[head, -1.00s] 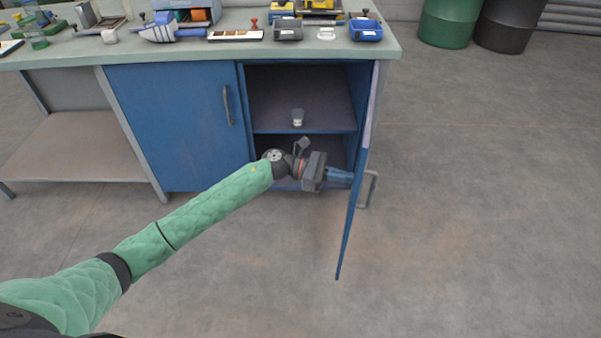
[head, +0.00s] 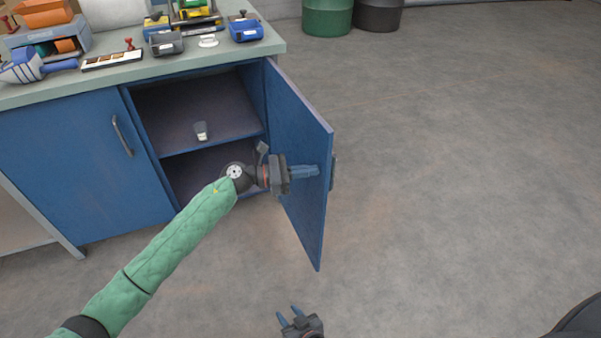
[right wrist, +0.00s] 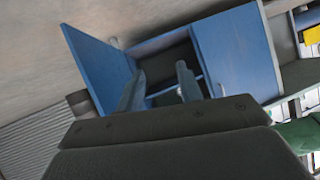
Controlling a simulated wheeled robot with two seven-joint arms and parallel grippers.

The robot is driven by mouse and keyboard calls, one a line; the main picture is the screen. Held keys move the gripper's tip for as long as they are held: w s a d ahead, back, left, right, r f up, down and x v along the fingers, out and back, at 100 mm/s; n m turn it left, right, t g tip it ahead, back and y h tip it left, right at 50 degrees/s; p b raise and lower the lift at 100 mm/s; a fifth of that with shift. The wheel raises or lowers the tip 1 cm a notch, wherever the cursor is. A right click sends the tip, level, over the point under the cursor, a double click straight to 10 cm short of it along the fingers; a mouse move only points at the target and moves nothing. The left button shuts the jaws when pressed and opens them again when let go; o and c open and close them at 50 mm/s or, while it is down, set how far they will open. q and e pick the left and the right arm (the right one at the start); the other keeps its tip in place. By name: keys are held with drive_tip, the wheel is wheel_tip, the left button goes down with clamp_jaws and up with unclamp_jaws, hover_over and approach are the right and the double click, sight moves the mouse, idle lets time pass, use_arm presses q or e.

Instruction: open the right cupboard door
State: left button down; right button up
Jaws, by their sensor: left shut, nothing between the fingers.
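The right cupboard door (head: 300,150) is blue and stands swung wide open, its free edge toward me. My left gripper (head: 316,171) is shut and empty, its blue fingertips against or very close to the door's inner face. The door's handle (head: 334,172) shows at the outer side. The open compartment has two levels, with a small clear cup (head: 201,131) on the shelf (head: 185,142). My right gripper (head: 290,314) is low in the head view, away from the door, with its fingers apart. In the right wrist view the open door (right wrist: 98,65) lies beyond its fingers (right wrist: 160,85).
The left cupboard door (head: 75,165) is closed, with a grey handle (head: 122,136). The bench top (head: 140,76) above carries tools and small boxes. Green (head: 327,16) and black (head: 378,14) drums stand behind. The floor right of the door is clear.

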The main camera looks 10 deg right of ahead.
drive_tip(key=shift+w+r, duration=0.1)
drive_tip(key=shift+r, duration=0.05)
idle(0.4)
